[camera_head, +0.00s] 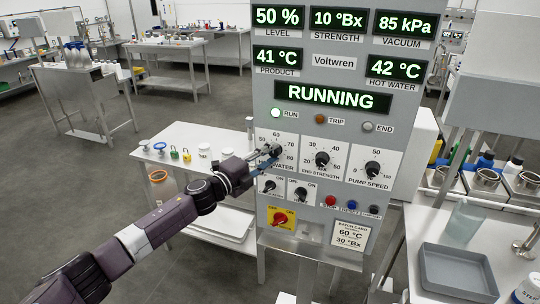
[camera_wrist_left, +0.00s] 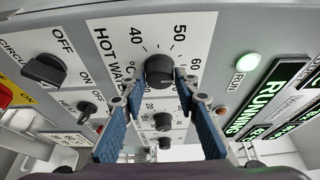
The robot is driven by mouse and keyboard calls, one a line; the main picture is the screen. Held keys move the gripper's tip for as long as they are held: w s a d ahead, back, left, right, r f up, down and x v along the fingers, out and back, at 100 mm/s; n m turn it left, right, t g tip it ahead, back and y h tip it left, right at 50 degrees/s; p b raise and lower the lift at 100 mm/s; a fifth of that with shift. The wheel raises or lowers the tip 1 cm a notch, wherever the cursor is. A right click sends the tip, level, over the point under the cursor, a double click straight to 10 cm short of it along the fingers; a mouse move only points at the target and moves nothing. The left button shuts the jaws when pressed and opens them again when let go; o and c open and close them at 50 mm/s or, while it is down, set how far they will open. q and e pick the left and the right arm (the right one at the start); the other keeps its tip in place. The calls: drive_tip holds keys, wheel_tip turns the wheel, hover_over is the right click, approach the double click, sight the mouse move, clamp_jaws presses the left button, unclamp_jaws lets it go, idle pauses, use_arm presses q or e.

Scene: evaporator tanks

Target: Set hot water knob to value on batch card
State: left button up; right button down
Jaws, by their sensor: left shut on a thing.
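The hot water knob (camera_head: 274,150) is a black round knob on a white dial plate at the left of the grey control panel. My left gripper (camera_head: 262,159) reaches it from the left and is shut on it. In the left wrist view the blue fingers (camera_wrist_left: 162,84) press on both sides of the knob (camera_wrist_left: 161,69), with 40, 50 and 60 printed around it. I cannot read the knob's pointer. The batch card (camera_head: 350,235), low on the panel, reads 60 °C and 30 °Bx. The hot water display (camera_head: 398,69) reads 42 °C. My right gripper is not in view.
The end strength knob (camera_head: 322,159) and pump speed knob (camera_head: 372,170) sit right of the hot water dial. Small switches, coloured buttons and a red switch (camera_head: 281,218) lie below. A white table (camera_head: 190,135) stands left; a grey tray (camera_head: 455,270) lies on the right table.

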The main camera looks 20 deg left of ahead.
use_arm(q)
drive_tip(key=o, duration=1.1)
drive_tip(key=shift+o, duration=0.2)
drive_tip(key=shift+s+a+f, duration=0.1)
drive_tip(key=shift+s+a, duration=0.2)
drive_tip(key=shift+s, duration=0.25)
drive_tip(key=v, duration=1)
drive_tip(key=shift+s, duration=0.4)
drive_tip(key=shift+a, duration=0.1)
